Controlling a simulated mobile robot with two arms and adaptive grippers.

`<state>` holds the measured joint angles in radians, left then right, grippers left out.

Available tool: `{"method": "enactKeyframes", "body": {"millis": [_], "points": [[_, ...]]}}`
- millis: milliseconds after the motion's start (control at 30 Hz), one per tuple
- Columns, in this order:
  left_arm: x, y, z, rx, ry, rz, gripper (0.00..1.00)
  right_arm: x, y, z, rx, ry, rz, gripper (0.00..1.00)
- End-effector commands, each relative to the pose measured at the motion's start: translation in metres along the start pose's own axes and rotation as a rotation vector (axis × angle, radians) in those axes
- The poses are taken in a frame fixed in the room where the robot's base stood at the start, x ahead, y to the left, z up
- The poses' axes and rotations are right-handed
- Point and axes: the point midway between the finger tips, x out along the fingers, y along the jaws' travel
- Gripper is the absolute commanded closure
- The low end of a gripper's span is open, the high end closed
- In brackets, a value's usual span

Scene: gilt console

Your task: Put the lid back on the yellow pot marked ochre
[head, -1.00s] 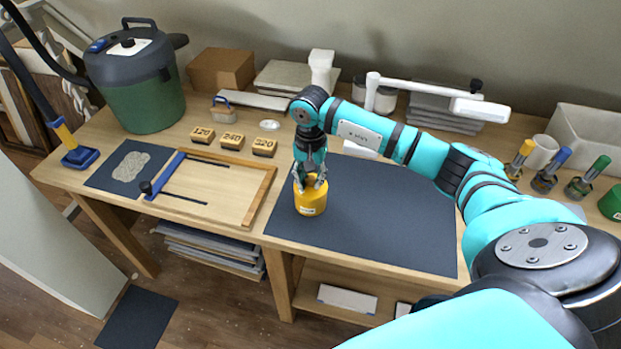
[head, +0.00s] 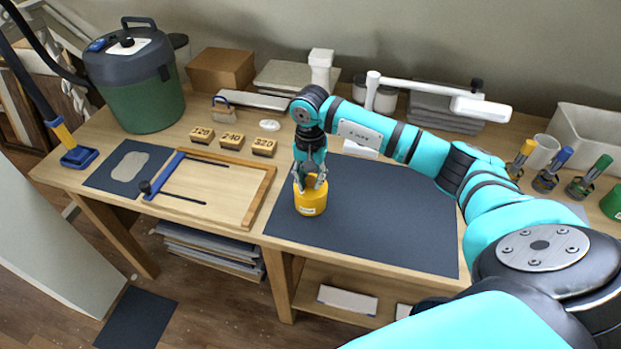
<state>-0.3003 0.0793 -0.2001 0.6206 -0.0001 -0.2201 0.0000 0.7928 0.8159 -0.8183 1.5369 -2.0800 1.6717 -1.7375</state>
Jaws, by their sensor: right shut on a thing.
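The yellow pot (head: 310,203) stands upright near the left edge of the dark mat (head: 390,220), with a small pale label on its front. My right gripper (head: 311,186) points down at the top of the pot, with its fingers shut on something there. The fingers cover most of the pot's top. I take the held thing to be the lid, but I cannot tell from this view whether it is seated on the rim. My left gripper is out of view.
A wooden tray frame with a blue bar (head: 165,175) lies left of the mat. Sanding blocks (head: 232,141) sit behind it. A green vacuum (head: 150,105) stands at back left. Several coloured-handled brushes (head: 547,175) stand at right. The mat's right part is clear.

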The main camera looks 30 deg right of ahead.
Motion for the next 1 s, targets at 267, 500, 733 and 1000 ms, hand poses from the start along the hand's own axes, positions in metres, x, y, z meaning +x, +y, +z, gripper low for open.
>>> {"method": "enactKeyframes", "body": {"millis": [267, 500, 733, 1000], "points": [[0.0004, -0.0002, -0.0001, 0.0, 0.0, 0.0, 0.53, 0.0002, 0.0, 0.0001, 0.0, 0.0, 0.0, 1.0], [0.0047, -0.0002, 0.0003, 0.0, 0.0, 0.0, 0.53, 0.0016, 0.0, 0.0002, 0.0, 0.0, 0.0, 1.0], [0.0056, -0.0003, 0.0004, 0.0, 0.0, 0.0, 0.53, 0.0009, -0.0001, 0.0005, 0.0, -0.001, 0.0, 1.0], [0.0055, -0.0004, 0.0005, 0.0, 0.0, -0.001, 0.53, 0.0008, 0.0, 0.0004, 0.0, 0.0, 0.0, 0.78]]}}
